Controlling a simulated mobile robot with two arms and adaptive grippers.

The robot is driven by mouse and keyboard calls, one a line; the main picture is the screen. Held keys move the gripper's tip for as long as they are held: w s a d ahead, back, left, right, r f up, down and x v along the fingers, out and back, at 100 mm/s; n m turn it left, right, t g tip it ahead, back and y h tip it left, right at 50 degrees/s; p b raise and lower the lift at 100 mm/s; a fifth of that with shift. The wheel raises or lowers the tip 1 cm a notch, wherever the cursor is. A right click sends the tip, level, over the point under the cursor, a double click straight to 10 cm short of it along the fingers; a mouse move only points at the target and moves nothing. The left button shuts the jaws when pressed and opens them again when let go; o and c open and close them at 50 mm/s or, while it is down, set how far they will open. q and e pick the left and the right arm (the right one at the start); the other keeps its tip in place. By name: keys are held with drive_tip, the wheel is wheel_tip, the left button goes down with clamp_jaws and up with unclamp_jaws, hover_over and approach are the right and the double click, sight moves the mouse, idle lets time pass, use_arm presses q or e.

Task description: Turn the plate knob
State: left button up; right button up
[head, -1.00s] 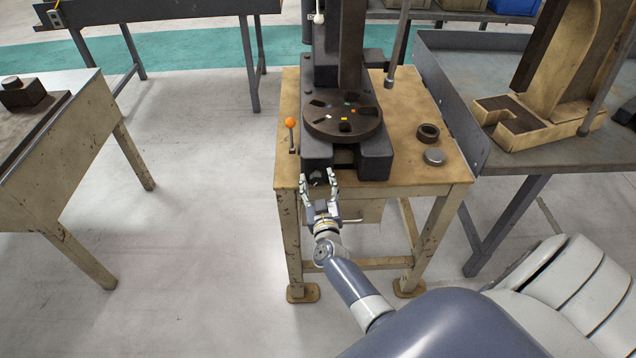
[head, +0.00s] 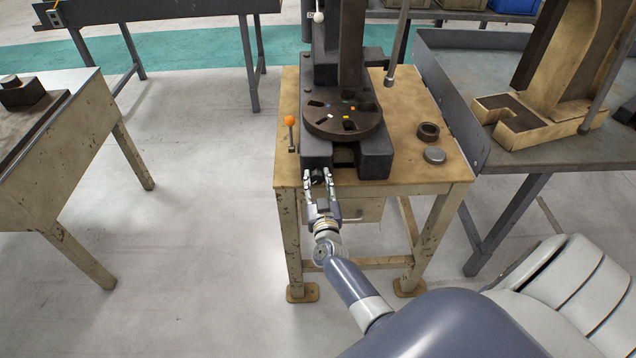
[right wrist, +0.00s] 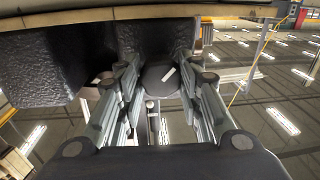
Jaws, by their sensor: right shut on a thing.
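The arbor press (head: 375,155) stands on a small worn table, with a dark round plate (head: 343,131) on its base. The plate has slots and small coloured marks. The plate knob (head: 316,179) is a small dark knob at the front of the base, mostly hidden by my fingers in the head view. In the right wrist view the knob (right wrist: 158,82) shows its dark round face with a white line, tilted. My right gripper (head: 318,177) is shut on the knob, with one finger on each side; it also shows in the right wrist view (right wrist: 160,88). My left gripper is not in view.
An orange-tipped lever (head: 289,122) stands just left of the press base. A dark ring (head: 428,131) and a grey disc (head: 434,156) lie on the table (head: 420,180) at right. A grey bench (head: 545,150) adjoins it on the right. Open floor lies to the left.

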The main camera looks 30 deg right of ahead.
drive_tip(key=m+b, duration=0.2)
drive_tip(key=m, duration=0.2)
drive_tip(key=shift+f+m, duration=0.15)
drive_tip(key=shift+m, duration=0.15)
drive_tip(key=m+h+b, duration=0.1)
drive_tip(key=m+b, duration=0.1)
drive_tip(key=m, duration=0.3)
idle(0.5)
drive_tip(key=o, duration=1.1)
drive_tip(key=shift+c, duration=0.2)
